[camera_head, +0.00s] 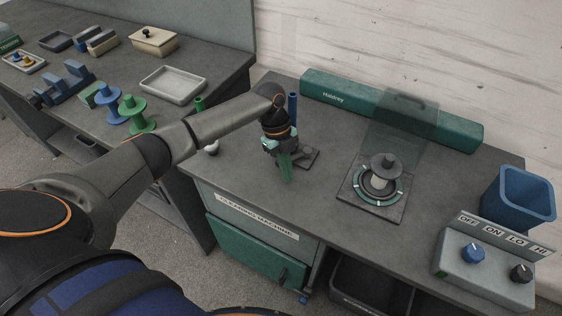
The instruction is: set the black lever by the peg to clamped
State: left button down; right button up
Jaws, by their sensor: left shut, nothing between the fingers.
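My left gripper (286,176) reaches over the near left part of the grey bench, its green fingers shut and pointing down, with nothing between them. A dark flat plate (309,157) lies on the bench just behind and right of the fingers, partly covered by the gripper. A blue upright post (292,107) rises behind the gripper; its foot is hidden. I cannot make out the black lever; the gripper and forearm hide that area. A small pale knob (211,148) shows just below my forearm. My right gripper is not in view.
A round spindle unit (380,182) with a clear raised cover (402,122) stands mid-bench. A green Haldrey bar (335,96) runs along the back. A blue bin (517,197) and knob box (482,268) stand at the right. A side table holds spools and trays.

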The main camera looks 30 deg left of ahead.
pick_arm(q)
jog(key=s+d+v, duration=0.1)
jog(key=v, duration=0.8)
jog(key=shift+w+d+r+b, duration=0.15)
jog(key=shift+w+r+b, duration=0.2)
jog(key=shift+r, duration=0.1)
